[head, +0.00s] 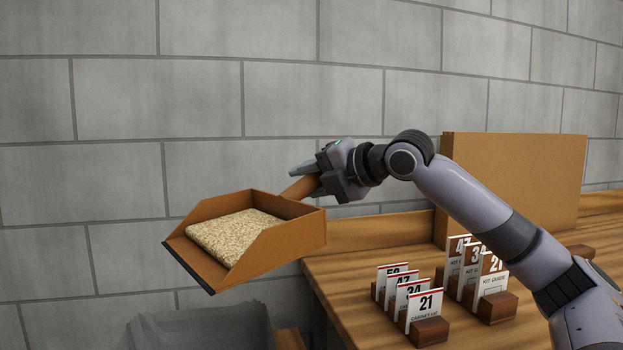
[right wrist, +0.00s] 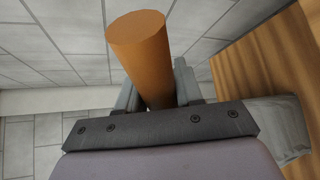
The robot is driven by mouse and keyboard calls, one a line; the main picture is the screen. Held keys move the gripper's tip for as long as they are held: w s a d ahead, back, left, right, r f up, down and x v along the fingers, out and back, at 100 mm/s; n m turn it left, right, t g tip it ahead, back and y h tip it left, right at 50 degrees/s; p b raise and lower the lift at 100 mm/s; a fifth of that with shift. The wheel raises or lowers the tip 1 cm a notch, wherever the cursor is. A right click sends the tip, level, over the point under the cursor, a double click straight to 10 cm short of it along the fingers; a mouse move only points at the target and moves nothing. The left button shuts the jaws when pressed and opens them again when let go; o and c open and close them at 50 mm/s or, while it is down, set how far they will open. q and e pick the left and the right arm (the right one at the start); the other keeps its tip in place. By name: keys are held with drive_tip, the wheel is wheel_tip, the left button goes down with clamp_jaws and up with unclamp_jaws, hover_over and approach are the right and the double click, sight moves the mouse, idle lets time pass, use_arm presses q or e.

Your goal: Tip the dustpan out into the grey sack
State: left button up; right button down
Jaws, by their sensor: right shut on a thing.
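The dustpan (head: 274,207) is brown with a dark front lip and holds a flat, speckled beige load (head: 235,236). It is held in the air, its lip facing the lower left. My right gripper (head: 308,181) is shut on its wooden handle (head: 298,188). In the right wrist view the round handle (right wrist: 150,65) stands between the fingers (right wrist: 155,92). The grey sack (head: 200,328) is at the bottom of the head view, below the dustpan, its lower part cut off by the frame. Grey material (right wrist: 283,125) also shows at the right of the wrist view. My left gripper is not in view.
A wooden table (head: 345,272) stands right of the sack. On it are several numbered cards in wooden blocks (head: 430,330) and a large brown board (head: 515,185) at the back. A grey block wall (head: 90,180) closes the rear.

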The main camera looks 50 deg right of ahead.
drive_tip(key=w+a+r+n+h+p, duration=0.1)
drive_tip(key=a+r+n+p, duration=0.3)
drive_tip(key=a+p, duration=0.5)
drive_tip(key=w+a+r+n+h+p, duration=0.1)
drive_tip(key=a+r+n+h+p, duration=0.3)
drive_tip(key=a+p, duration=0.5)
drive_tip(key=shift+a+r+n+g, duration=0.35)
drive_tip(key=shift+a+r, duration=0.25)
drive_tip(key=shift+r, duration=0.8)
drive_tip(key=shift+w, duration=0.1)
